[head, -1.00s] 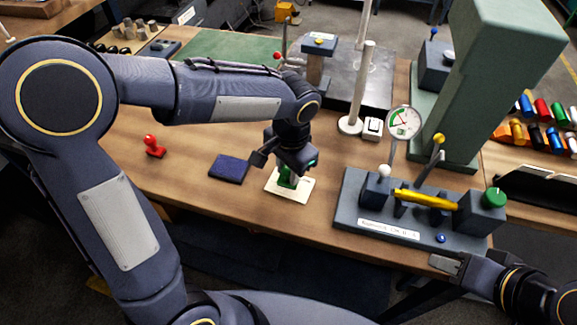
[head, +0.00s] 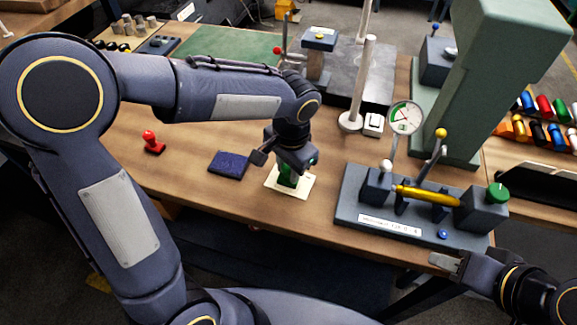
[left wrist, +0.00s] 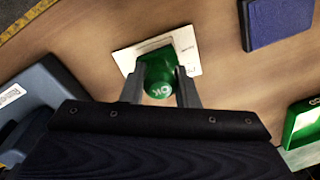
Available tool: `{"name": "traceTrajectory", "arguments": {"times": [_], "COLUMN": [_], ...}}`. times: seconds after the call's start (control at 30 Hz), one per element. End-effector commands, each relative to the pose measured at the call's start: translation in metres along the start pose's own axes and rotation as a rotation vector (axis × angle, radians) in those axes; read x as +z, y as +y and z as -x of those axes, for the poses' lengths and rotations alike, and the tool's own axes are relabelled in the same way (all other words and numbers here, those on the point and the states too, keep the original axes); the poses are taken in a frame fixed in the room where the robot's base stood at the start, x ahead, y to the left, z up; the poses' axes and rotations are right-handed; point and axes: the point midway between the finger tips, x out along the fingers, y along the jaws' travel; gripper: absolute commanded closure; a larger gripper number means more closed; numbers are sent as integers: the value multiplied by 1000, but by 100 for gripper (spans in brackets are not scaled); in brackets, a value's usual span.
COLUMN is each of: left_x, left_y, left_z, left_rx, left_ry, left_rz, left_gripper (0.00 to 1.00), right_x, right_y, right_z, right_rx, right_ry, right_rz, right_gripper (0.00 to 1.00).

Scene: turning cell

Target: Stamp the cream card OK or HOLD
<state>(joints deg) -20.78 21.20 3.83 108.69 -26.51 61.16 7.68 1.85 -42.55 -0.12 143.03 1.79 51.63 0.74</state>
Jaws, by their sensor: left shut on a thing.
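The cream card (head: 302,189) lies flat on the wooden bench. My left gripper (head: 288,168) is shut on the green stamp (head: 287,178), which is upright over the card. In the left wrist view the stamp's round top (left wrist: 160,82) reads OK, and the card (left wrist: 186,42) shows around it. The stamp's underside is hidden, so I cannot tell whether it touches the card. The red stamp (head: 152,143) stands on the bench to the left. The dark blue ink pad (head: 229,163) lies between it and the card. My right gripper (head: 445,262) is at the lower right, its finger gap unclear.
The grey fixture (head: 350,207) right of the card holds a yellow part (head: 427,197). A dial gauge (head: 404,118) with green and red on its face rises behind it. A white post (head: 362,85) stands farther back. Bench between the red stamp and pad is clear.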

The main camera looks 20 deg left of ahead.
Motion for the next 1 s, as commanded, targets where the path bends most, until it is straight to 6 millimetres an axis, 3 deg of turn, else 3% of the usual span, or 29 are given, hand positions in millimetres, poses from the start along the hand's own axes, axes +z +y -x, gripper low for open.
{"name": "traceTrajectory", "arguments": {"times": [1.0], "left_x": [0], "left_y": [1], "left_z": [-9], "left_rx": [0], "left_ry": [-1], "left_rz": [0], "left_gripper": [87], "right_x": [3], "right_y": [3], "right_z": [-6], "right_rx": [0], "right_ry": [0], "right_rz": [0], "right_gripper": [64]}}
